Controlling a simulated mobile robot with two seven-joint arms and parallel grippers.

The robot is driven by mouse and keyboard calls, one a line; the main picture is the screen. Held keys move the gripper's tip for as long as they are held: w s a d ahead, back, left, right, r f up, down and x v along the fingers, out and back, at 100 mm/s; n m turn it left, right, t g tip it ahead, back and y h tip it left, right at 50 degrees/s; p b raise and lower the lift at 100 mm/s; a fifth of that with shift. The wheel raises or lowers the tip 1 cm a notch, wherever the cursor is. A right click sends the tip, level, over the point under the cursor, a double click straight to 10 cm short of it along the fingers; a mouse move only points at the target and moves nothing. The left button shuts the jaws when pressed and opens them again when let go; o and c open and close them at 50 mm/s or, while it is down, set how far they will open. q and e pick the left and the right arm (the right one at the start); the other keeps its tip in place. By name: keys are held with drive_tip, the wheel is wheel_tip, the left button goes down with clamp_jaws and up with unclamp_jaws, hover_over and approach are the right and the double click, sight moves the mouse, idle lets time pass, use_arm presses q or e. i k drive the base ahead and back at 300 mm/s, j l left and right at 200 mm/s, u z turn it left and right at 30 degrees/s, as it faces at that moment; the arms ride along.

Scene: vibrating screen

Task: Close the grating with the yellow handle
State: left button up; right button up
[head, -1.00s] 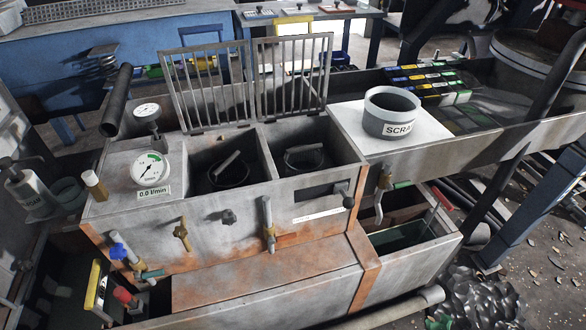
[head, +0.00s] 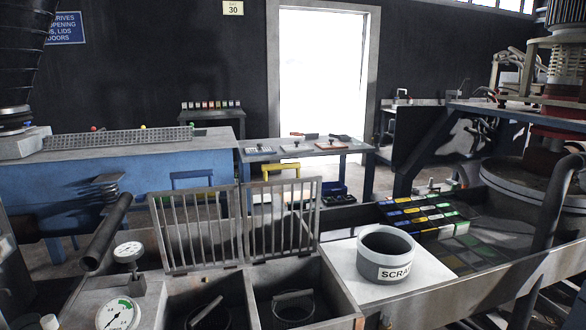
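Two barred metal gratings stand open and upright at the rear of the metal box, the left grating (head: 200,232) and the right grating (head: 282,220). A yellow handle-like bar (head: 281,165) shows over the top of the right grating, and a blue bar (head: 191,174) over the left one. I cannot tell whether either bar is fixed to its grating or stands behind it. Below the gratings are two open compartments, each with a dark handled vessel, the left vessel (head: 206,316) and the right vessel (head: 293,306). Neither of my grippers is in view.
A grey scrap bin (head: 385,254) stands on a white plate right of the compartments. A dark tube (head: 107,233) and a gauge (head: 128,252) rise at the left. A blue bench (head: 120,185) and a tool table (head: 305,147) stand behind.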

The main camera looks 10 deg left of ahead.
sight(302, 253)
drive_tip(key=i+l, duration=0.7)
drive_tip(key=l, duration=0.15)
